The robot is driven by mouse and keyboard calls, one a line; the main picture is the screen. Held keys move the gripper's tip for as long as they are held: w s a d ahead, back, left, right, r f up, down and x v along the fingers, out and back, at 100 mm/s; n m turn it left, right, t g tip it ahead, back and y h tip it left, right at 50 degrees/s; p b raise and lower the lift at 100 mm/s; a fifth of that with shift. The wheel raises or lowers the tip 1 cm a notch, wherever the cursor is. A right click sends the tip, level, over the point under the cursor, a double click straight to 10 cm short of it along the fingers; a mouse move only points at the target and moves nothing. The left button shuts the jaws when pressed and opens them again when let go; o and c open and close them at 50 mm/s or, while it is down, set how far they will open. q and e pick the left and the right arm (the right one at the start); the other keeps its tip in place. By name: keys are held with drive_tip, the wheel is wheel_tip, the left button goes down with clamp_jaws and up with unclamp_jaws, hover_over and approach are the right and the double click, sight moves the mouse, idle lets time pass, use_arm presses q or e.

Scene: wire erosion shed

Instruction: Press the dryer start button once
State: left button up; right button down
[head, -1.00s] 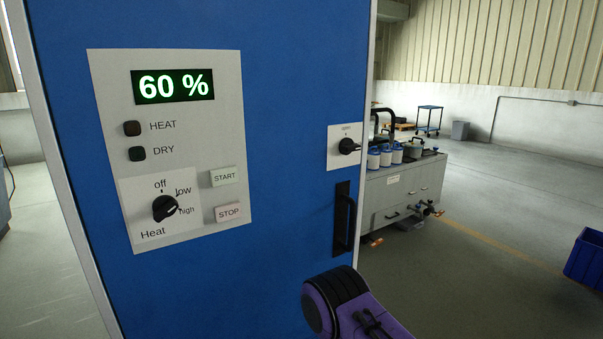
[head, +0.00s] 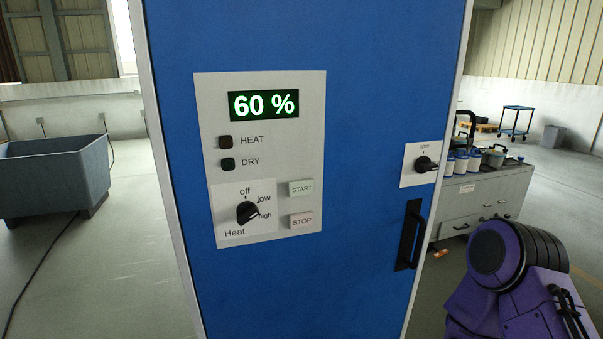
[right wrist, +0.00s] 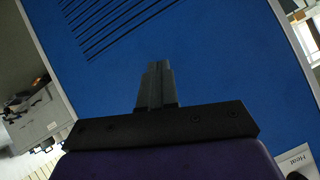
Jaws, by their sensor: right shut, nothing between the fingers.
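The dryer is a tall blue cabinet (head: 360,100) with a light grey control panel (head: 262,90) in the head view. The panel's display (head: 264,105) reads 60 %. The pale START button (head: 301,188) with green lettering sits above the STOP button (head: 302,221), right of the heat knob (head: 248,212). The HEAT lamp (head: 226,142) and DRY lamp (head: 227,164) look dark. In the right wrist view my right gripper (right wrist: 158,68) is shut and empty, in front of the blue cabinet face; the START button is not in that view. My left gripper is not in view.
A black door handle (head: 410,235) and a rotary switch (head: 426,164) are on the cabinet's right side. A grey bench (head: 480,195) with jars stands behind at right. A grey tub (head: 50,175) stands at left, with open floor before it.

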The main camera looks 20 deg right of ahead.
sight(301, 188)
drive_tip(key=w+a+r+n+t+y+p, duration=0.2)
drive_tip(key=w+r+t+y, duration=0.1)
drive_tip(key=r, duration=0.9)
drive_tip(key=w+a+r+n+t+y+p, duration=0.2)
drive_tip(key=w+r+t, duration=0.2)
drive_tip(key=r, duration=0.8)
wheel_tip(301, 188, up, 17)
drive_tip(key=s+n+t+y+p, duration=0.2)
drive_tip(key=n+t+y, duration=0.1)
drive_tip(key=n+y, duration=0.2)
drive_tip(key=shift+s+a+y, duration=0.25)
drive_tip(key=shift+a+y, duration=0.05)
drive_tip(key=shift+y, duration=0.2)
drive_tip(key=shift+f, duration=0.1)
drive_tip(key=shift+w+a, duration=0.2)
drive_tip(key=shift+w, duration=4.25)
